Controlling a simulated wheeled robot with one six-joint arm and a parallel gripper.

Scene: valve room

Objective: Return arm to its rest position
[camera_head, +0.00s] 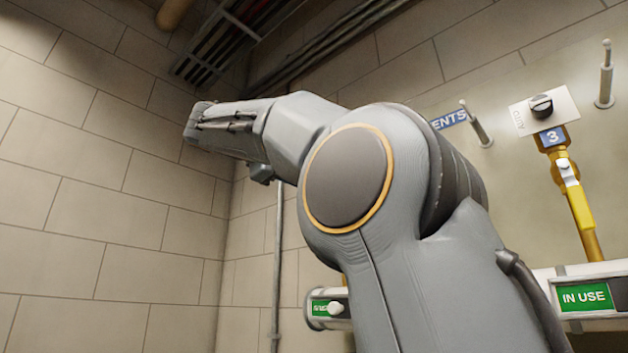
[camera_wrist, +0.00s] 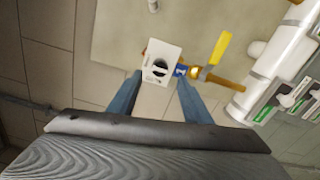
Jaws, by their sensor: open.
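My arm (camera_head: 400,250) rises across the middle of the head view, bends at a large joint and reaches toward the upper left. Its far end points at the tiled wall corner. In the wrist view my gripper (camera_wrist: 160,77) has its two blue-grey fingers apart, with nothing held between them. Beyond the fingertips is a white plate with a black knob (camera_wrist: 159,67). I cannot tell the exact distance to it. The same plate shows in the head view (camera_head: 530,117) at the upper right, well apart from the arm's end.
A brass valve with a yellow handle (camera_head: 580,207) and blue tag 3 (camera_head: 552,137) is on the right wall. Below it is a white pipe with a green IN USE sign (camera_head: 585,297). Metal pegs (camera_head: 606,75) stick out of the wall. A tiled wall (camera_head: 90,190) fills the left.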

